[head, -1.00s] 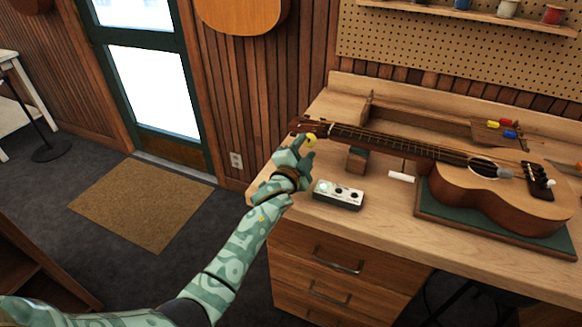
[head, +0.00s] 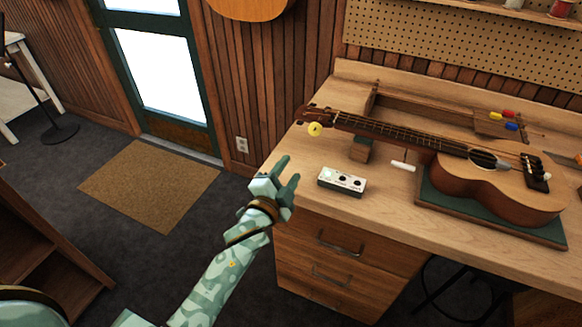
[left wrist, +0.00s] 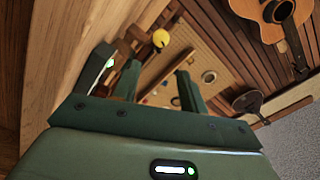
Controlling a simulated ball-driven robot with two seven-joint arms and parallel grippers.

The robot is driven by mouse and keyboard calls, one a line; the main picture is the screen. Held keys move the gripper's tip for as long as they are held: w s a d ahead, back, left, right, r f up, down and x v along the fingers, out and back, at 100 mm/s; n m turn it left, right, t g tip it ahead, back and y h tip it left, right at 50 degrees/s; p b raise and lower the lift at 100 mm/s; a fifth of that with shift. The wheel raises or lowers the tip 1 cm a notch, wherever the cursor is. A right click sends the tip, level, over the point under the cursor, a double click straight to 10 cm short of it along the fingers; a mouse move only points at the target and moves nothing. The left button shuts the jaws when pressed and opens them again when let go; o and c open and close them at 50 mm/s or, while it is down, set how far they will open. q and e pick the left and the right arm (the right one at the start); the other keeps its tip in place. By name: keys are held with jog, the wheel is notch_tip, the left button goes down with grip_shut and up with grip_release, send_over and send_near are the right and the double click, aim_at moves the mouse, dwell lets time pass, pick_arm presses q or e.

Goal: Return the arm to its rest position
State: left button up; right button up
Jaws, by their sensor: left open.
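My left arm reaches in from the lower left of the head view. Its gripper (head: 283,172) is open and empty, in front of the workbench's left front corner and apart from it. The two dark green fingers also show spread apart in the left wrist view (left wrist: 157,88), with nothing between them that they touch. My right gripper is in neither view.
A ukulele (head: 490,175) lies on a green mat on the workbench (head: 300,190), its headstock with a yellow knob (head: 315,129) toward the left edge. A small white box (head: 342,182) sits near the front edge. Open floor and a brown doormat (head: 150,185) lie left.

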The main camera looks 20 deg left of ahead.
pick_arm(q)
jog(key=s+a+f+n+g+y, duration=0.2)
jog(key=s+a+g, duration=0.15)
jog(key=s, duration=0.55)
jog(key=s+a+f+n+g+y, duration=0.1)
jog(key=s+a+n+g+y, duration=0.2)
jog(key=s, duration=0.6)
jog(key=s+a+f+g, duration=0.25)
jog(key=s+g, duration=0.25)
jog(key=s, duration=0.4)
jog(key=s+d+f+n+g+h, duration=0.1)
jog(key=s+d+f+g+h, duration=0.15)
jog(key=f, duration=1.15)
jog(key=s+d+f+g+h, duration=0.1)
jog(key=s+d+f, duration=0.15)
jog(key=f, duration=1.05)
jog(key=s+f+n+g, duration=0.1)
jog(key=s+f, duration=0.6)
jog(key=s, duration=0.2)
jog(key=s+f+n+g, duration=0.1)
jog(key=s+f+n, duration=0.1)
jog(key=s+f, duration=0.4)
jog(key=s+h, duration=0.1)
jog(key=s, duration=0.3)
jog(key=shift+s+a+f, duration=0.15)
jog(key=shift+a+f, duration=0.05)
jog(key=shift+f, duration=0.15)
jog(key=shift+f, duration=0.1)
